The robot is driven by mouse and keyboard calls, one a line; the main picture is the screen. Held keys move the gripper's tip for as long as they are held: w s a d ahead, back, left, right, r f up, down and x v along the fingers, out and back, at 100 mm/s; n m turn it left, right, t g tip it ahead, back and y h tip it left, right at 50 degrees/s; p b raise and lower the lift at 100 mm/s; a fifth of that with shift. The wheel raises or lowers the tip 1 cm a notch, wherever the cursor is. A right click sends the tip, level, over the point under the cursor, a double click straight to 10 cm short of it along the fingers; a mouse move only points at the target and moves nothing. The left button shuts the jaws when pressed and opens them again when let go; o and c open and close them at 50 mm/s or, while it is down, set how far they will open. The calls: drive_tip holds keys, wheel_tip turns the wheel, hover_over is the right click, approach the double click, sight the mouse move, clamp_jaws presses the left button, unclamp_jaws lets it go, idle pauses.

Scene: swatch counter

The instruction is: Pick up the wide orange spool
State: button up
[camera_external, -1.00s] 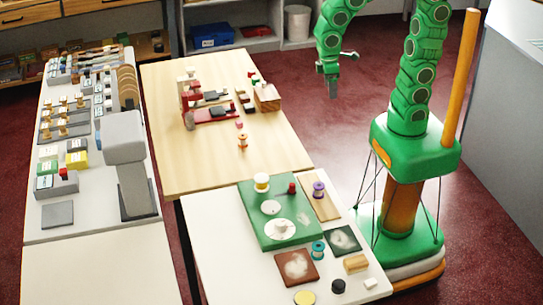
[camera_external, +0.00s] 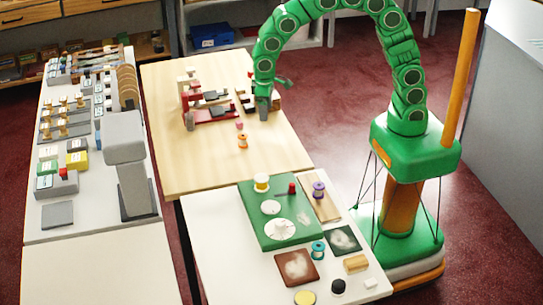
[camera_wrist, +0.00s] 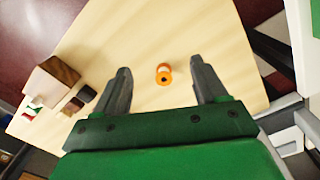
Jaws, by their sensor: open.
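An orange spool (camera_external: 242,141) stands upright on the light wooden table, near its middle. In the wrist view the orange spool (camera_wrist: 164,74) shows from above, between and beyond my two fingers. My gripper (camera_external: 263,110) hangs over the wooden table, further back than the spool and a little to its right. In the wrist view my gripper (camera_wrist: 164,82) is open, with nothing between its fingertips and a gap from the spool.
A red device (camera_external: 208,114) stands left of my gripper. A small pink piece (camera_external: 239,125) lies just behind the spool. A wooden block (camera_wrist: 50,78) and dark blocks (camera_wrist: 80,100) lie left of my fingers. The table's front part is bare.

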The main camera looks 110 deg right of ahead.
drive_tip(key=m, duration=0.2)
hover_over(243, 136)
drive_tip(key=f, duration=0.7)
drive_tip(key=shift+a+f, duration=0.2)
drive_tip(key=shift+a, duration=0.15)
drive_tip(key=shift+d+f, duration=0.15)
drive_tip(key=shift+f, duration=1.85)
drive_tip(key=shift+d+f, duration=0.15)
drive_tip(key=shift+f, duration=1.8)
drive_tip(key=c, duration=1.1)
